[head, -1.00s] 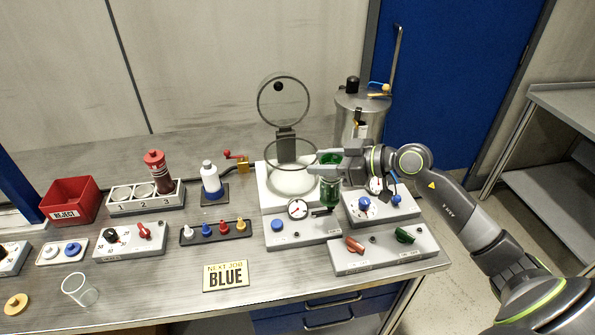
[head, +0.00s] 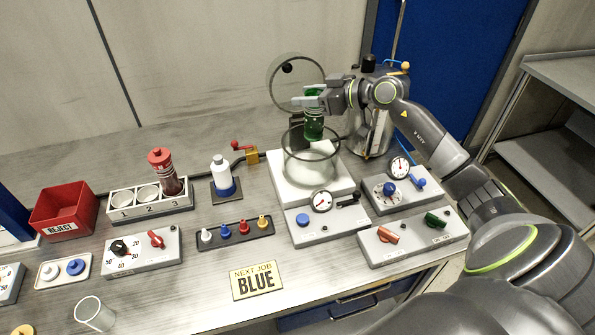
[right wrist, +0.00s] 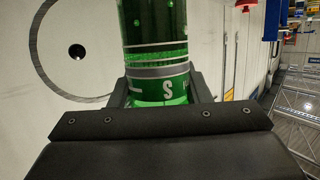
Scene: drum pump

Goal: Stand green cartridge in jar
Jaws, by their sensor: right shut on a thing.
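The green cartridge (head: 314,126) hangs upright in my right gripper (head: 312,98), which is shut on its upper part. In the right wrist view the cartridge (right wrist: 155,45) sits between the two fingers (right wrist: 160,88). The glass jar (head: 311,158) stands open on a white base (head: 288,190). In the head view the cartridge's lower end shows at the jar's rim, toward its back; I cannot tell whether it is inside or behind the rim. The round lid (head: 297,82) is swung up behind the jar. My left gripper is not in view.
A steel tank (head: 378,125) stands right of the jar. A gauge panel (head: 325,222) and a lever panel (head: 412,236) lie in front. A rack (head: 150,202) holding a red-capped cartridge (head: 163,170) and a red reject bin (head: 64,208) are at the left.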

